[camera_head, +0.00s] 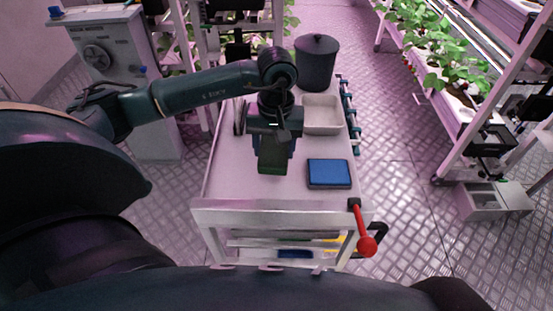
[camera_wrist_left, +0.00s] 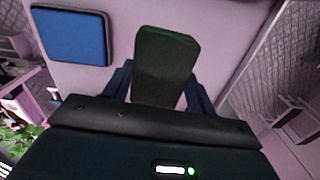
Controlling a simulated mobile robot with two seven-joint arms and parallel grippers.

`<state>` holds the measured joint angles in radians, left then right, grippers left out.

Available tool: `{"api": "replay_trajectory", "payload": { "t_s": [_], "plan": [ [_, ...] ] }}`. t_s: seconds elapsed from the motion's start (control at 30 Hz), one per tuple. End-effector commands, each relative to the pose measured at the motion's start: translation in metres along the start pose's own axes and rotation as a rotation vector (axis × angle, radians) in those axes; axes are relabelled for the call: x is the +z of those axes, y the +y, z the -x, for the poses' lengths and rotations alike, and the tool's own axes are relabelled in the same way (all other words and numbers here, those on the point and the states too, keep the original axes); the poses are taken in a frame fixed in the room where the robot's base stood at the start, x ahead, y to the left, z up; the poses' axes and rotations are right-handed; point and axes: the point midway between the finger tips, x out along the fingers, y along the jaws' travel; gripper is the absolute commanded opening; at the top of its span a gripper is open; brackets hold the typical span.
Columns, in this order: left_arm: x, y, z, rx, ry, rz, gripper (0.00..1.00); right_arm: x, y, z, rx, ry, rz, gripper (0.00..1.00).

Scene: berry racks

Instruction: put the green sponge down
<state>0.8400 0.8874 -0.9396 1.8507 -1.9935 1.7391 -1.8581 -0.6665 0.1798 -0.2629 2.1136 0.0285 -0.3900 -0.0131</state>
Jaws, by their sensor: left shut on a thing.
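The green sponge (camera_head: 272,161) is a dark green block held over the cart's top, left of a blue pad. My left gripper (camera_head: 273,148) is shut on it, with the jaws on its two sides. In the left wrist view the green sponge (camera_wrist_left: 165,62) stands out between the fingers of my left gripper (camera_wrist_left: 158,88). I cannot tell whether the sponge touches the cart top (camera_head: 226,180) below it. My right gripper is in neither view.
The blue pad (camera_head: 329,173) lies on the cart top at the right. A pale tray (camera_head: 322,114) and a dark lidded pot (camera_head: 316,63) stand farther back. A red-knobbed lever (camera_head: 366,244) sits at the near right corner. The cart top's near left area is bare.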

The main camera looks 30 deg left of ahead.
Motion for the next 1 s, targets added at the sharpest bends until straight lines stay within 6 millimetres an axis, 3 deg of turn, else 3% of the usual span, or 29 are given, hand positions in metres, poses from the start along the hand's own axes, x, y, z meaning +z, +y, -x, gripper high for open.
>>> {"api": "replay_trajectory", "payload": {
  "t_s": [0.17, 0.43, 0.77, 0.8, 1.0],
  "plan": [
    [0.0, 0.001, -0.016, 0.0, -0.001, 0.001, 0.2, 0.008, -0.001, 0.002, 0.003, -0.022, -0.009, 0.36],
    [0.001, 0.002, -0.049, 0.0, -0.002, -0.001, 0.2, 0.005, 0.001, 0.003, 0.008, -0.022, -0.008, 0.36],
    [0.0, 0.002, -0.055, 0.001, 0.002, -0.001, 0.2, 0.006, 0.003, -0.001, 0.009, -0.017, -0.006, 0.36],
    [0.0, 0.002, -0.053, 0.001, 0.001, -0.001, 0.59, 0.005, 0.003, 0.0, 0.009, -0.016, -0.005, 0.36],
    [0.0, 0.002, -0.053, 0.001, 0.001, -0.001, 0.75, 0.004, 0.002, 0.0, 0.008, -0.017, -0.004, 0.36]
  ]
}}
